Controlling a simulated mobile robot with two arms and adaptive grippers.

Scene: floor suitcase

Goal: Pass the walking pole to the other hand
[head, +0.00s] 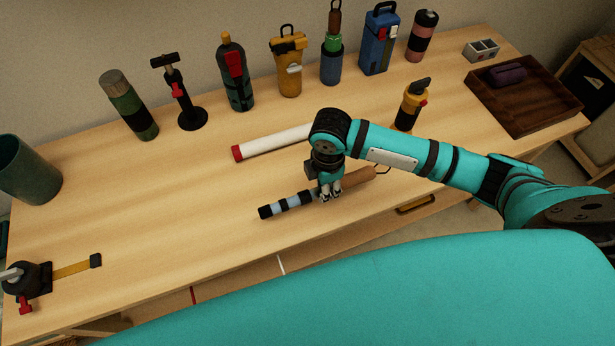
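The walking pole (294,202) lies on the wooden table near its front edge. It has a pale blue and black banded shaft, a brown grip (358,176) and a thin dark loop at the right end. My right arm comes in from the right, and my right gripper (331,195) points down at the middle of the pole. Its fingers are at the shaft and cover part of it. I cannot tell whether they are closed on it. My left gripper is not in view.
A white tube with a red end (275,141) lies behind the pole. A wooden tray (540,115) is at right, a green cup (28,170) at left. The table's left middle is clear.

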